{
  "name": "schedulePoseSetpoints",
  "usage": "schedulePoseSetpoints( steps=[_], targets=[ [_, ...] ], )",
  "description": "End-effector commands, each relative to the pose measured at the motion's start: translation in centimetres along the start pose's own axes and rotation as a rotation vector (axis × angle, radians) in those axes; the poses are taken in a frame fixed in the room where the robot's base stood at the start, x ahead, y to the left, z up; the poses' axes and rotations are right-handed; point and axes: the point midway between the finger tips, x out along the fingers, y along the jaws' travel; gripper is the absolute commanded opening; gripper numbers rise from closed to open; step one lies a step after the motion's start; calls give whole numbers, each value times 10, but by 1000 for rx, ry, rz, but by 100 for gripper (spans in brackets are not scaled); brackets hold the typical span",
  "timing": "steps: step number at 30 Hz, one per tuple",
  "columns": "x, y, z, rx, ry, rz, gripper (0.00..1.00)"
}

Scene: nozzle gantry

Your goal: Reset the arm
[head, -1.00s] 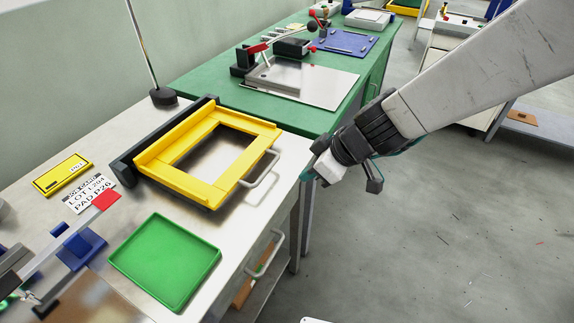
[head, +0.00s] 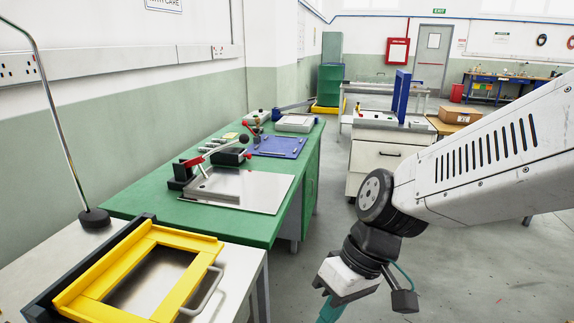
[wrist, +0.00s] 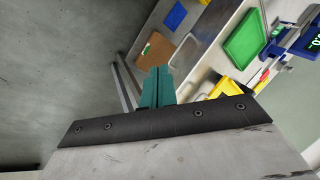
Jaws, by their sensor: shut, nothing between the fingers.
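My gripper (head: 328,312) hangs at the lower right of the head view, clear of the benches and over the open floor. Its teal fingers are cut off by the bottom edge there. In the wrist view the teal fingers (wrist: 157,84) are together, with nothing between them. The nearest thing to it in the head view is the near bench with a yellow frame (head: 85,296), to its left and apart from it.
A green bench (head: 255,222) carries a silver plate (head: 240,190) and red-handled clamps. A white cabinet (head: 375,165) stands behind. The wrist view shows a green tray (wrist: 246,38). Grey floor (head: 290,290) is free around my gripper.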

Motion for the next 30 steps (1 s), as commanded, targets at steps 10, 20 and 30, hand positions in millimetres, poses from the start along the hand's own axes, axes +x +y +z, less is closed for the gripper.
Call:
schedulePoseSetpoints(
  steps=[10,20,30],
  targets=[
    [-114,60,129,513,12,378,0],
    [-151,69,162,602,156,485,0],
    [-150,69,161,604,155,483,0]
  ],
)
